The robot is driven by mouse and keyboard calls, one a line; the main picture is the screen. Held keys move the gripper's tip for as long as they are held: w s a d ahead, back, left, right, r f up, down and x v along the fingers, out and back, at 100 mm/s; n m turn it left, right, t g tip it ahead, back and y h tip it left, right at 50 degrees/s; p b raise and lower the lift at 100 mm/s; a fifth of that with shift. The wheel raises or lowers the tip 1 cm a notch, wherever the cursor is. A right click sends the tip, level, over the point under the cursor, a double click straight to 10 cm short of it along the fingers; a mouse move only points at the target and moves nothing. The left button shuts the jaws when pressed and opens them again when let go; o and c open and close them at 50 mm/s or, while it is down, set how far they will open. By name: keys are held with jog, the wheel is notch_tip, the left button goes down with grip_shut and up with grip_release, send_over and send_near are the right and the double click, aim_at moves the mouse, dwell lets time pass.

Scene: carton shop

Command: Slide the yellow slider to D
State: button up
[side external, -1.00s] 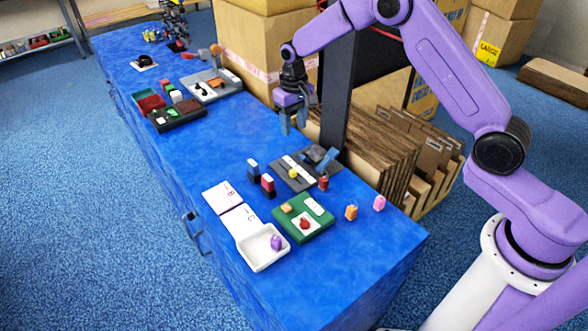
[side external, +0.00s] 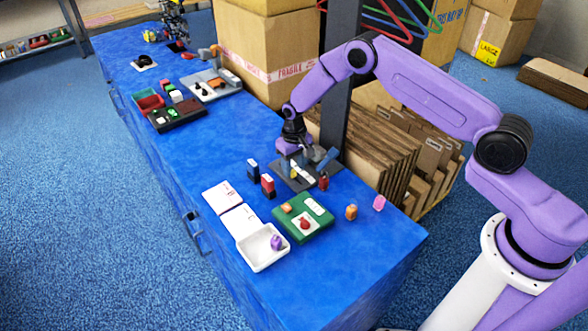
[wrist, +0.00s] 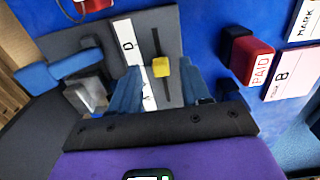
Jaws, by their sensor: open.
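The yellow slider (wrist: 161,67) sits on a dark slot in a grey panel (wrist: 173,22), near the middle of the slot's length. Beside the slot runs a white strip (wrist: 124,29) with a D toward the top of the wrist view and an A lower down. My gripper (wrist: 160,80) is open, with one blue finger on each side of the slider; whether either finger touches it I cannot tell. In the side view my gripper (side external: 296,168) is low over the panel and partly hides the slider and strip.
A blue lever (wrist: 62,66) stands on the panel's left in the wrist view. A red and black PAID stamp (wrist: 252,61) stands to the right. A green board (side external: 318,225), white tray (side external: 262,259) and upright cardboard sheets (side external: 375,150) are nearby.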

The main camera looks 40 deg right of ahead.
aim_at(301, 184)
jog(key=shift+f, duration=0.9)
grip_shut()
jog(key=shift+s, duration=1.8)
